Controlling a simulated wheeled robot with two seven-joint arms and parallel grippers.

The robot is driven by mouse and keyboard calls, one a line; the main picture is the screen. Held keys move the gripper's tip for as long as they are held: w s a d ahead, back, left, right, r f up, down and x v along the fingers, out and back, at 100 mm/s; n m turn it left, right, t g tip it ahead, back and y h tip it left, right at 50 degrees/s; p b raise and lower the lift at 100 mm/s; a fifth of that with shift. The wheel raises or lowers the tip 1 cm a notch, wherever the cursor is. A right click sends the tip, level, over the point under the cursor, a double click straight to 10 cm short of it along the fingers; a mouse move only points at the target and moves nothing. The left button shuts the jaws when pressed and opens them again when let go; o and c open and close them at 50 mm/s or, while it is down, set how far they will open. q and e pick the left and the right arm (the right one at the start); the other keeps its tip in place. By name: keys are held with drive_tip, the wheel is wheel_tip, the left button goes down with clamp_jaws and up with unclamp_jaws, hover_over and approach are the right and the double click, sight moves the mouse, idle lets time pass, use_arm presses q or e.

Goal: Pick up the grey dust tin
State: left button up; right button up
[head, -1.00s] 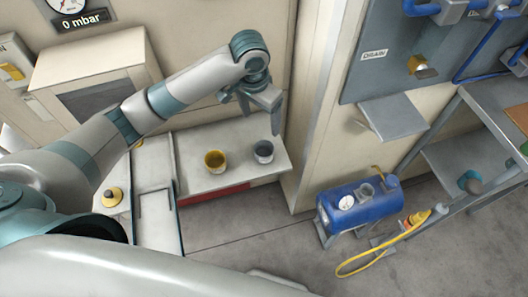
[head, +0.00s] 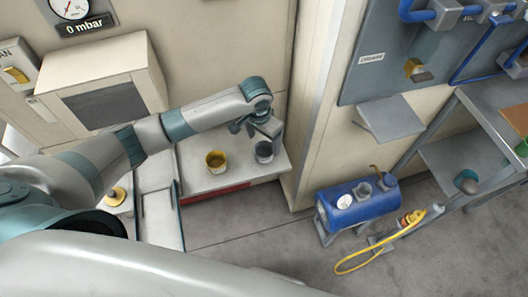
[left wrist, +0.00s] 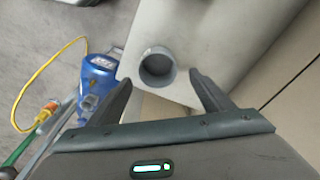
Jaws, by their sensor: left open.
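The grey dust tin (head: 264,151) stands upright on the right part of a pale shelf (head: 200,186). My left gripper (head: 264,134) is just above it in the head view. The tin also shows in the left wrist view (left wrist: 157,67), its open top facing the camera, ahead of and between the two spread fingers. My left gripper (left wrist: 160,88) is open and empty, and does not visibly touch the tin. A yellow tin (head: 216,161) stands to the left of the grey one. My right gripper is not in view.
A cream wall post (head: 308,130) rises close to the right of the shelf. A blue tank (head: 357,204) stands on the floor with a yellow hose (head: 350,268) beside it. A cream box (head: 100,85) is at the left. Open floor lies in front of the shelf.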

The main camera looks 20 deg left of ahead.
sight(265, 155)
use_arm(q)
drive_tip(key=shift+f, duration=0.1)
drive_tip(key=shift+s+f, duration=0.1)
drive_tip(key=shift+f, duration=0.15)
wheel_tip(265, 155, down, 4)
drive_tip(key=shift+s+d+r+p, duration=0.1)
drive_tip(key=shift+p, duration=0.8)
drive_tip(key=shift+f, duration=0.4)
drive_tip(key=shift+c, duration=0.4)
drive_tip(key=c, duration=1.1)
drive_tip(key=shift+r, duration=0.2)
